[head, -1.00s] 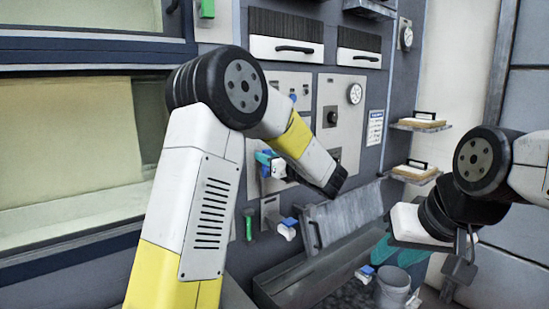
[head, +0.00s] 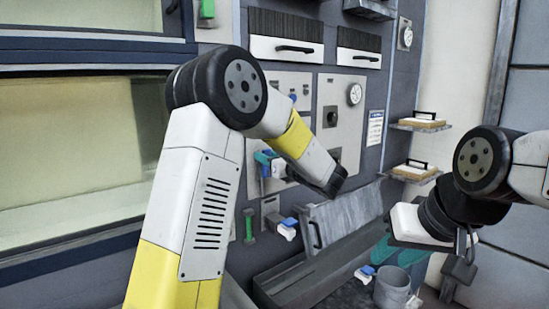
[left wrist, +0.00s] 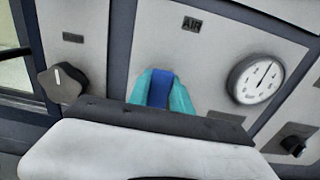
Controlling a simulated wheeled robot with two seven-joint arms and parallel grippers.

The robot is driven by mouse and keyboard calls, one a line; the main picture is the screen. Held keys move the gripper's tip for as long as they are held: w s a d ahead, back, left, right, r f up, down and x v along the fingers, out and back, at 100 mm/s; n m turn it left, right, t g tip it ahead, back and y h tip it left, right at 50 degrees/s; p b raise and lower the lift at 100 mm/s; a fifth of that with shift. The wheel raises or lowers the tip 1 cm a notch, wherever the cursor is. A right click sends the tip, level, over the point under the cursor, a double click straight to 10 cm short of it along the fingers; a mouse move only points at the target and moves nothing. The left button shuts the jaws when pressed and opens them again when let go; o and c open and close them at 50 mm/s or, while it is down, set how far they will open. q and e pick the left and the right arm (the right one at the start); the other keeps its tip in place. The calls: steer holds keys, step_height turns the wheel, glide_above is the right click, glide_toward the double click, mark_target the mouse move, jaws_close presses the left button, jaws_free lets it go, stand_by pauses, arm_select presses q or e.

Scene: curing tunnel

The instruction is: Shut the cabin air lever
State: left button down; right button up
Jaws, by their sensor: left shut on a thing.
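The blue air lever (left wrist: 160,90) stands under the AIR label (left wrist: 191,25) on a pale panel in the left wrist view. My left gripper (left wrist: 160,98) is shut on it, with a teal finger on each side. The lever's lower part is hidden behind the gripper's own body. In the head view my left forearm crosses in front of the control panels and hides most of that gripper. My right gripper (head: 402,252) hangs at the lower right, apart from the panels; its jaw gap cannot be made out.
A round gauge (left wrist: 256,79) is right of the lever, and a dark knob (left wrist: 60,84) is left of it. In the head view, a grey trough (head: 300,285) and a bucket (head: 392,287) are below. Small shelves (head: 421,124) stand at the right. A tunnel window (head: 70,150) is at the left.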

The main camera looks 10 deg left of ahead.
arm_select(q)
steer(key=shift+d, duration=0.1)
stand_by(0.5)
steer(key=w+d+f+m, duration=0.3)
steer(key=f+m, duration=0.2)
steer(key=m, duration=1.3)
steer(key=shift+w+d+f, duration=0.25)
steer(key=shift+w+d, duration=0.05)
steer(key=shift+w, duration=0.05)
stand_by(0.3)
steer(key=c, duration=1.2)
jaws_free()
steer(key=shift+o, duration=0.2)
steer(key=v, duration=0.7)
steer(key=shift+s+d, duration=0.3)
